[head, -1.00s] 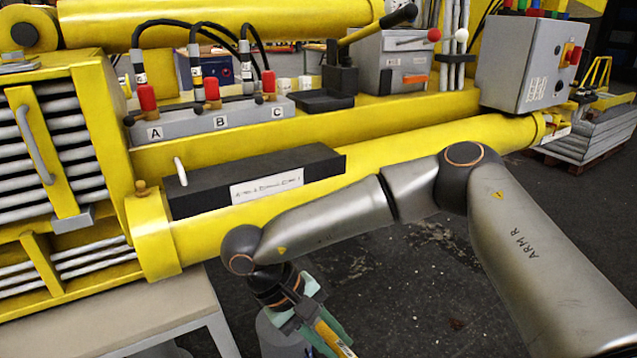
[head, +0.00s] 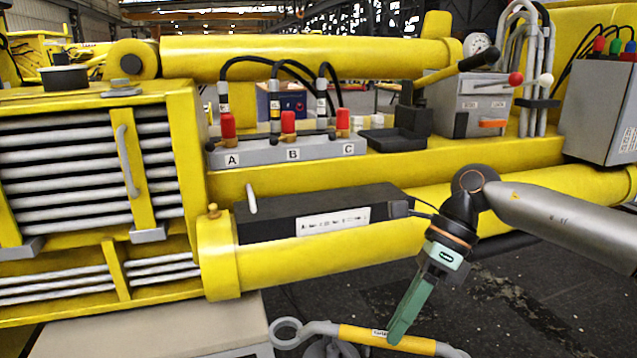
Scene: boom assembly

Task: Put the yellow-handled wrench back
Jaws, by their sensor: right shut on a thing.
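The yellow-handled wrench (head: 388,339) shows low in the head view, lying roughly level, with a grey ring end (head: 287,331) at its left. Its right end runs to the bottom edge of the picture. My right gripper (head: 398,325) has green fingers pointing down and is shut on the wrench at its yellow handle. The wrench is in front of the yellow boom, with dark floor behind it. My left gripper does not show.
A grey-topped bench (head: 160,328) stands at the lower left. The yellow boom tube (head: 330,255) crosses behind my right arm, with a long black box (head: 300,212) on it. A valve block (head: 290,150) with red caps and a grey lever box (head: 470,100) stand above. Dark floor is open at right.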

